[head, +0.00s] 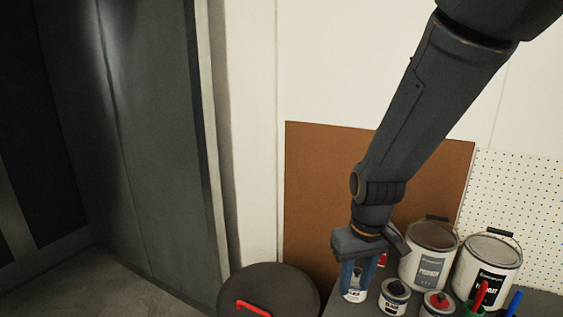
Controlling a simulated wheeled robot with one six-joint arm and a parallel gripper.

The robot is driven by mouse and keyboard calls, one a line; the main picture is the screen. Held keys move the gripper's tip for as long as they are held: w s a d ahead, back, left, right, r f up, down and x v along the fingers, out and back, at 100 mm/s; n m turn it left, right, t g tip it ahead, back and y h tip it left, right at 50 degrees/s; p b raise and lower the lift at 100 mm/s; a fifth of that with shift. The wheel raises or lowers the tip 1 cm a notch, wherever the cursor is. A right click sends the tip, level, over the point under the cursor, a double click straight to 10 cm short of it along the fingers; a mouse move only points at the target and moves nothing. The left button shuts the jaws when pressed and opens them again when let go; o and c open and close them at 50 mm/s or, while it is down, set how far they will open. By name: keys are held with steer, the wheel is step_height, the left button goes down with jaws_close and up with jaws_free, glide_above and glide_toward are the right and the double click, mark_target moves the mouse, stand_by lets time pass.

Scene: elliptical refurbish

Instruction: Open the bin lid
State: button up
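The bin (290,284) stands at the bottom middle of the head view, and its round dark lid shows from above. The lid lies flat and looks closed. A red handle (253,308) sits on the lid, near the lower edge of the picture. My gripper (359,285) points down to the right of the bin, apart from the lid. A small white can (354,296) shows at its fingertips. I cannot tell whether the fingers grip this can or only stand in front of it or around it.
A dark work surface right of the bin holds paint cans (428,262) (487,266), small tins (394,297) (437,305) and red and blue tools (481,294). A brown board (330,180) and a white pegboard (520,205) stand behind. Floor (120,290) left of the bin is clear.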

steer(key=s+d, duration=0.1)
steer(key=s, duration=0.1)
steer(key=s+d+m, duration=0.1)
steer(key=s, duration=0.1)
steer(key=s+d+m, duration=0.1)
steer(key=s, duration=0.1)
steer(key=shift+c, duration=0.9)
steer(key=shift+s+d, duration=0.1)
steer(key=shift+s, duration=0.15)
jaws_close()
steer(key=w+a+f+n+h+b, duration=0.2)
steer(key=a+f+n+h+b, duration=0.25)
steer(key=a+f+n, duration=0.35)
steer(key=w+a+f+n+h+b, duration=0.3)
steer(key=a+f+n+b, duration=0.2)
steer(key=f+n, duration=0.3)
steer(key=w+a+f+n+t+b, duration=0.1)
steer(key=a+f+n+t+b, duration=0.2)
steer(key=a+n+t, duration=0.6)
steer(key=w+a+f+n+t+b, duration=0.25)
steer(key=a+n, duration=0.25)
steer(key=a, duration=0.8)
steer(key=shift+y, duration=0.45)
steer(key=x, duration=0.8)
steer(key=shift+w+d+p, duration=0.15)
steer(key=shift+d+p, duration=0.05)
steer(key=shift+p, duration=0.15)
